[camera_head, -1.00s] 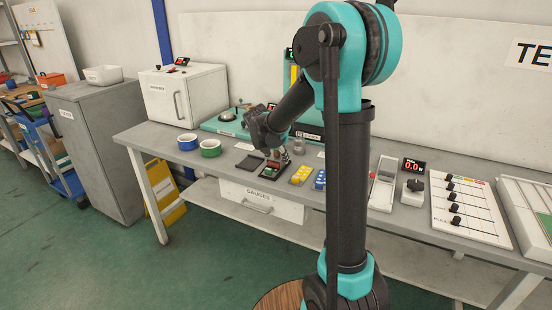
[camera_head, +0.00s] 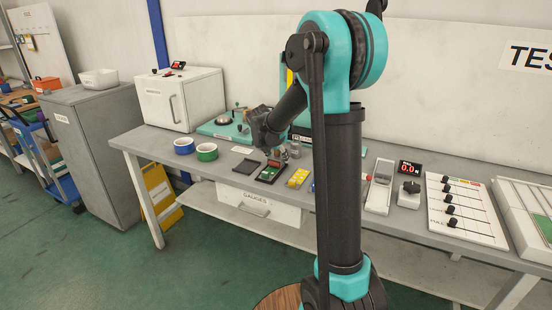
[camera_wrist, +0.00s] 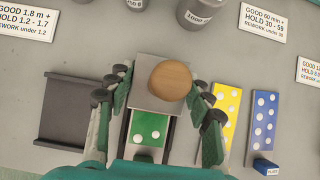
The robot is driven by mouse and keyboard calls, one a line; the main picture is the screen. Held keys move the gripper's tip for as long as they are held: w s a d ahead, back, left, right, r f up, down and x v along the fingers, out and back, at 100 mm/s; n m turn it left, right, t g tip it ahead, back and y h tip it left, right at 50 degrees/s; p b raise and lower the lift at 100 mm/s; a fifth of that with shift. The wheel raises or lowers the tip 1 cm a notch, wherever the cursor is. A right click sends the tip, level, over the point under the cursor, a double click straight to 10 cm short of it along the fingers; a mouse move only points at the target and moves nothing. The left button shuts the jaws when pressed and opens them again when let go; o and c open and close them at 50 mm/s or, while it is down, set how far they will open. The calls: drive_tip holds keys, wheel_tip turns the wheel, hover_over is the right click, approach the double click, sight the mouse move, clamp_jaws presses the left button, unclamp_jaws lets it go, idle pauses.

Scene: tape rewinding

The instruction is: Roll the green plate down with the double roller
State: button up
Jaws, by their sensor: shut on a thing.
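The green plate (camera_wrist: 148,130) has white dots and lies in a dark tray, seen at the lower middle of the wrist view; it also shows in the head view (camera_head: 268,173). The double roller (camera_wrist: 148,72) appears as a grey block with a round wooden knob (camera_wrist: 170,81) on top, just beyond the green plate's far edge. My gripper (camera_wrist: 160,108) has one finger on each side and is shut on the double roller. Its rollers are hidden from above. In the head view my gripper (camera_head: 279,152) is over the tray, partly hidden by my arm.
Yellow (camera_wrist: 222,115) and blue (camera_wrist: 263,122) dotted plates lie to the right. A grey weight (camera_wrist: 197,14) and labels are behind.

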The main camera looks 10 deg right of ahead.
sight(274, 164)
drive_tip(key=shift+s+a, duration=0.5)
drive_tip(key=shift+s, duration=0.2)
drive_tip(key=shift+s+a, duration=0.7)
drive_tip(key=shift+s, duration=0.35)
drive_tip(key=shift+s+a, duration=0.55)
drive_tip(key=shift+s, duration=0.15)
drive_tip(key=shift+r, duration=0.1)
